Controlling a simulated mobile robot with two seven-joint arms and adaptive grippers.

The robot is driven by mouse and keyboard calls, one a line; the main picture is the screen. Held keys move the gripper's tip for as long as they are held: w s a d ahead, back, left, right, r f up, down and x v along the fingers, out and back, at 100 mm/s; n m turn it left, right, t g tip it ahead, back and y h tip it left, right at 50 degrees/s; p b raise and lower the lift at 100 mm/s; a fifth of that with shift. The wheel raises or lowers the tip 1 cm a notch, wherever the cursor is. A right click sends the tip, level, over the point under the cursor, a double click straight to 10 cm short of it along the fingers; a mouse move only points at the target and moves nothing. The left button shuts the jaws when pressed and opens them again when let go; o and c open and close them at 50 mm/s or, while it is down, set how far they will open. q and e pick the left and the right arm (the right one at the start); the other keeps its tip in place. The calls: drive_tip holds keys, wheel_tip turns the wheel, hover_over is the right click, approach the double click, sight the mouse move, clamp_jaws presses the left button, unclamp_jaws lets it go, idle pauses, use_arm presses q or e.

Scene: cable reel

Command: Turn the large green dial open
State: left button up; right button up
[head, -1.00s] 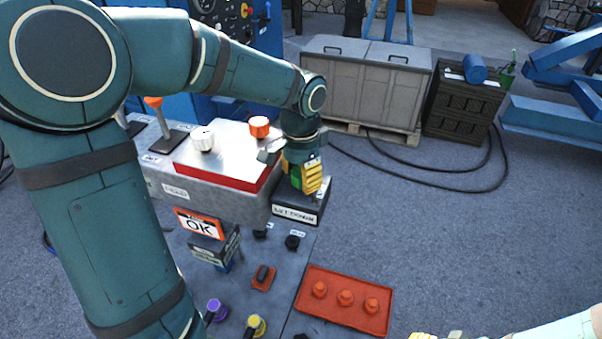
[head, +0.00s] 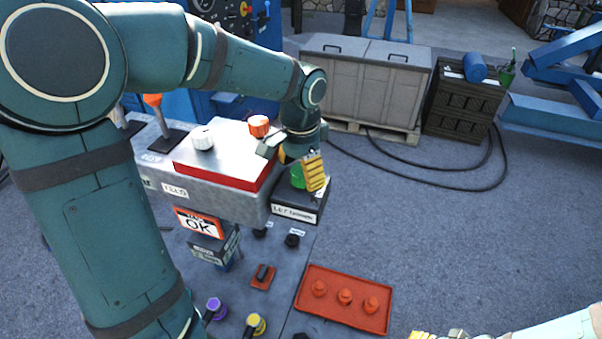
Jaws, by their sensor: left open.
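The large green dial (head: 298,176) sits on a dark box with a white label (head: 295,213) at the right end of the grey console. My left gripper (head: 305,172), with yellow finger pads, comes down over the dial from above. It is open, with one yellow finger in front of the dial. The gripper hides part of the dial, and I cannot tell whether the fingers touch it. My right gripper (head: 436,336) only just shows at the bottom edge; its fingers are mostly cut off.
A silver and red panel (head: 222,158) with a white knob (head: 203,138) and an orange knob (head: 259,126) lies left of the dial. An orange tray (head: 345,299) with three orange knobs, a purple knob (head: 216,306) and a yellow knob (head: 256,323) are nearer.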

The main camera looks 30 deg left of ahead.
sight(301, 172)
use_arm(q)
drive_tip(key=shift+s+r, duration=0.1)
drive_tip(key=shift+r, duration=3.45)
drive_tip(key=shift+d, duration=0.1)
use_arm(e)
drive_tip(key=shift+s, duration=0.1)
